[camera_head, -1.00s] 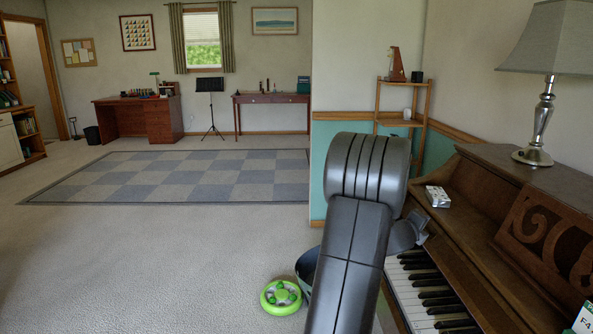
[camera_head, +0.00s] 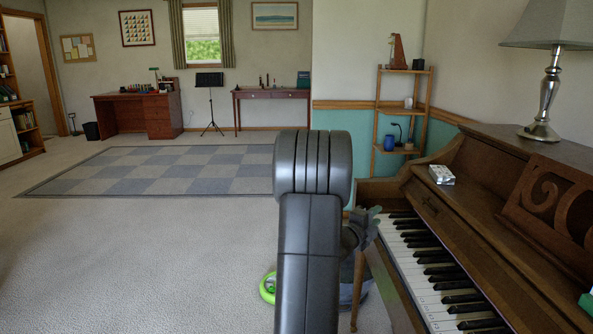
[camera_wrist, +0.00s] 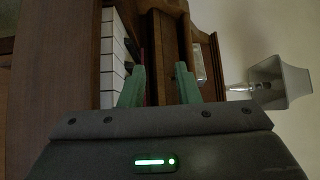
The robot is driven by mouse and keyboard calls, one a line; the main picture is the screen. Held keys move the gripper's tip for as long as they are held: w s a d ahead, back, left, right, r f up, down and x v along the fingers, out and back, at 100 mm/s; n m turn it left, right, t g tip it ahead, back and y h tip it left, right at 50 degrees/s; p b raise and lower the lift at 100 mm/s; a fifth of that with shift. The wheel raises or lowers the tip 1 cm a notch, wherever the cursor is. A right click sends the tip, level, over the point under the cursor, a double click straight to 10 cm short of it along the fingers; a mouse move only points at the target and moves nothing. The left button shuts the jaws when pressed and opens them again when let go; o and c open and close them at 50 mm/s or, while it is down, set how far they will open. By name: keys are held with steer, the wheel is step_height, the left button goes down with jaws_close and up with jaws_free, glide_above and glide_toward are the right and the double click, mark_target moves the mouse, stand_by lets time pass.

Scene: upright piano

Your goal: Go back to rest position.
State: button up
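My arm stands upright in the middle of the head view, and its dark links hide part of the floor and the piano's left end. My gripper (camera_head: 362,225) shows only in part behind the arm, beside the left end of the keys. In the wrist view my gripper (camera_wrist: 159,85) has its two green fingers apart, with nothing between them. The upright piano (camera_head: 465,225) is on the right, its keyboard (camera_head: 437,270) uncovered. In the wrist view the white keys (camera_wrist: 112,50) and the brown piano wood (camera_wrist: 70,90) lie beyond the fingers.
A small white box (camera_head: 441,175) and a lamp (camera_head: 546,95) are on the piano. A wooden shelf (camera_head: 404,110) stands in the corner behind it. A green round thing (camera_head: 267,288) on the floor is partly hidden by my arm. The carpet to the left is open.

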steer(key=s+a+f+n, duration=0.1)
steer(key=s+a+f, duration=0.3)
steer(key=s+a, duration=0.5)
steer(key=a, duration=0.3)
steer(key=shift+s+t+h, duration=0.3)
steer(key=shift+t+h, duration=0.1)
steer(key=shift+d+f, duration=0.1)
